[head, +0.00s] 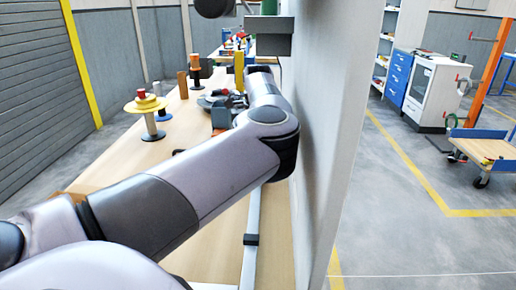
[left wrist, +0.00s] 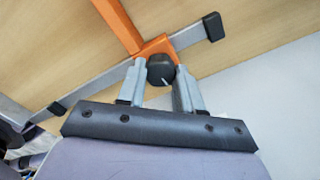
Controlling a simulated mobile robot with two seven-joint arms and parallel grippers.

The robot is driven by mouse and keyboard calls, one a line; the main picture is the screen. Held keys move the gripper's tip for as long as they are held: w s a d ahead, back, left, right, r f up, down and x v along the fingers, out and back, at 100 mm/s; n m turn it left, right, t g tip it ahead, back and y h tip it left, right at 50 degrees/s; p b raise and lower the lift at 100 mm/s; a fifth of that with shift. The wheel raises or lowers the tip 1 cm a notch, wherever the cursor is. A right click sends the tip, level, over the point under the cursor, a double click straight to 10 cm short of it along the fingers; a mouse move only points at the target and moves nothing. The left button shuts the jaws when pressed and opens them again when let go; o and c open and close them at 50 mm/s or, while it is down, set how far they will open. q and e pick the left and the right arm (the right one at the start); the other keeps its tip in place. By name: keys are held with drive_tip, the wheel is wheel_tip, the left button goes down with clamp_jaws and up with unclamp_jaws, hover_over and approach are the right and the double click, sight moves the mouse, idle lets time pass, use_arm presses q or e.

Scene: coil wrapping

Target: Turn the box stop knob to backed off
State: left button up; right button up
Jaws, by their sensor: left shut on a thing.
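The box stop knob (left wrist: 160,68) is a dark, faceted knob with a pale pointer line. It sits on an orange bracket (left wrist: 158,46) on a grey metal rail (left wrist: 100,78). In the left wrist view, my left gripper (left wrist: 161,76) has one finger on each side of the knob and is shut on it. The pointer line slants towards the lower right finger. In the head view my left arm reaches across the bench, and its forearm hides the knob. My right gripper is in neither view.
A wooden bench (head: 125,172) runs along a pale wall (head: 335,110) close to the right of my arm. A yellow spool stand (head: 149,108) and a brown post (head: 183,84) stand on the bench's left side. A grey box (head: 263,42) overhangs the far end.

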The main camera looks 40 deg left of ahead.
use_arm(q)
drive_tip(key=n, duration=1.2)
drive_tip(key=shift+n+p, duration=0.3)
drive_tip(key=shift+n, duration=0.1)
drive_tip(key=n, duration=1.3)
drive_tip(key=shift+f, duration=0.1)
drive_tip(key=shift+s, duration=0.1)
drive_tip(key=o, duration=1.1)
drive_tip(key=shift+c, duration=0.2)
